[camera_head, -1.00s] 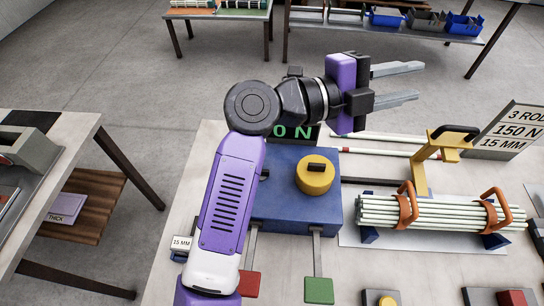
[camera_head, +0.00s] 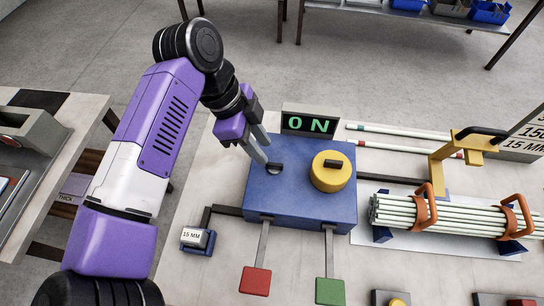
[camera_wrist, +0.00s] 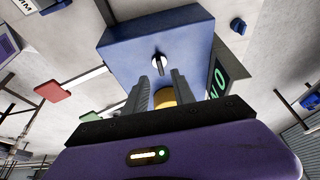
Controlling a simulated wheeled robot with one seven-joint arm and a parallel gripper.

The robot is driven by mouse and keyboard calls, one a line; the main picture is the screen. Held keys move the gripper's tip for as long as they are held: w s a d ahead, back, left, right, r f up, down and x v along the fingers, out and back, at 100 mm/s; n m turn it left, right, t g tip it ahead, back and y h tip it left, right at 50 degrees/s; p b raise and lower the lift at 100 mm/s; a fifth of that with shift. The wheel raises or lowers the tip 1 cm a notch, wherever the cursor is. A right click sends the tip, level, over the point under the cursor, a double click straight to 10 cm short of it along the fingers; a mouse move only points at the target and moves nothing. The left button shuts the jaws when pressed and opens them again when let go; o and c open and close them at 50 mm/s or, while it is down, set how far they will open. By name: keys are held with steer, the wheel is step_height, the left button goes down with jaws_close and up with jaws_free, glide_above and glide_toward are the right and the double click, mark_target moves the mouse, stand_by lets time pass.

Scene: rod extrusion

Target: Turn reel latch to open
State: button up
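The latch, a small dark lever on a pale round base (camera_head: 273,168), sits on the top of the blue box (camera_head: 310,205), left of a yellow round knob (camera_head: 331,172). In the wrist view the latch (camera_wrist: 160,62) shows upright in the picture, just beyond the gap between my fingertips. My gripper (camera_head: 262,155) is open and empty, its fingers pointing down at the latch. In the wrist view the fingers of my gripper (camera_wrist: 159,82) stand apart, with the yellow knob (camera_wrist: 165,97) partly hidden behind them. I cannot tell whether the fingertips touch the latch.
A display (camera_head: 309,123) reading 0 N stands behind the box. A red pad (camera_head: 256,281) and a green pad (camera_head: 329,291) are in front. A rod bundle (camera_head: 450,215) with orange clamps and a yellow bracket (camera_head: 455,160) are to the right. A 15 MM block (camera_head: 198,239) sits left.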

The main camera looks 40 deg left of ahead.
mark_target(274, 164)
steer(key=shift+p+x, duration=0.35)
steer(key=shift+x, duration=2.75)
jaws_close()
